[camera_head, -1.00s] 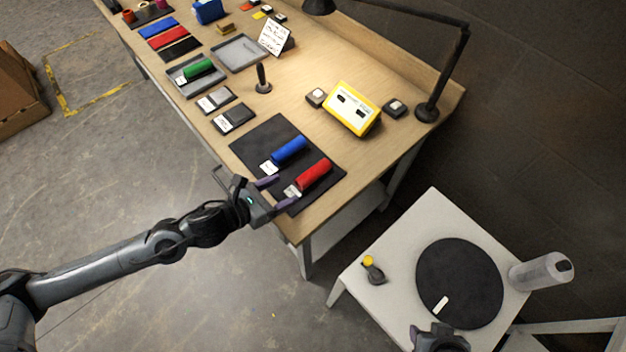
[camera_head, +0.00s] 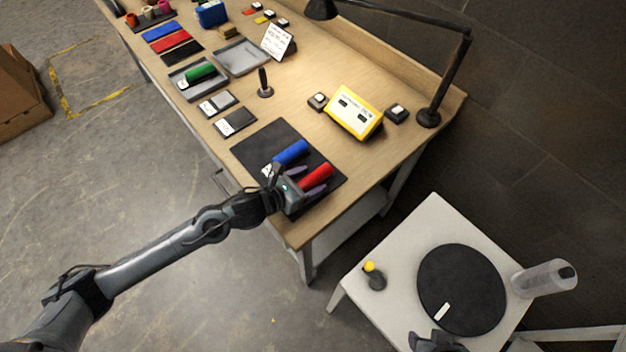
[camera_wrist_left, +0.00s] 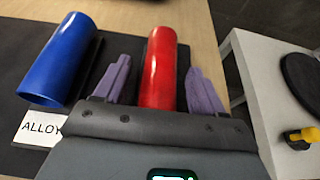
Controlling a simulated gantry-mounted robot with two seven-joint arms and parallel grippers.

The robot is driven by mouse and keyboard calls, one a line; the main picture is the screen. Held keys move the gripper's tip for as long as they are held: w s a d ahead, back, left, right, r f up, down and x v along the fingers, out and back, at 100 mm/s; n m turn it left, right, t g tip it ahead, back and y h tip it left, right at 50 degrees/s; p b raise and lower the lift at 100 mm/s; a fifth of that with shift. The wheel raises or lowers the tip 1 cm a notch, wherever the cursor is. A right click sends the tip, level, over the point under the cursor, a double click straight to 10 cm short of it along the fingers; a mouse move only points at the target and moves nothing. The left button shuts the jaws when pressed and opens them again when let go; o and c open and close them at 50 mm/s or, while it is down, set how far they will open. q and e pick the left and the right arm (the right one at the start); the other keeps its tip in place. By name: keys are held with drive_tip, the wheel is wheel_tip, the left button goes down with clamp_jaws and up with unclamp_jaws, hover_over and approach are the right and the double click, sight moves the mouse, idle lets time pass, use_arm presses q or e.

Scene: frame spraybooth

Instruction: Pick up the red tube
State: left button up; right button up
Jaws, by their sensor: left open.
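The red tube (camera_head: 315,175) lies on the black mat (camera_head: 258,147) near the front corner of the workbench. In the left wrist view the red tube (camera_wrist_left: 160,70) lies between the two purple fingers of my left gripper (camera_wrist_left: 160,82). My left gripper (camera_head: 305,182) is open, with one finger on each side of the tube. The tube's near end is hidden behind the gripper body. A blue tube (camera_head: 290,152) lies beside it on the mat, outside the left finger; it also shows in the left wrist view (camera_wrist_left: 62,60). My right gripper (camera_head: 432,342) shows partly at the bottom edge.
A label reading ALLOY (camera_wrist_left: 38,128) lies before the blue tube. A yellow box (camera_head: 354,112) and a black lamp (camera_head: 428,112) stand behind the mat.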

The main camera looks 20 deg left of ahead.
use_arm(q)
drive_tip(key=shift+c, duration=0.5)
drive_tip(key=c, duration=1.1)
drive_tip(key=shift+o, duration=0.2)
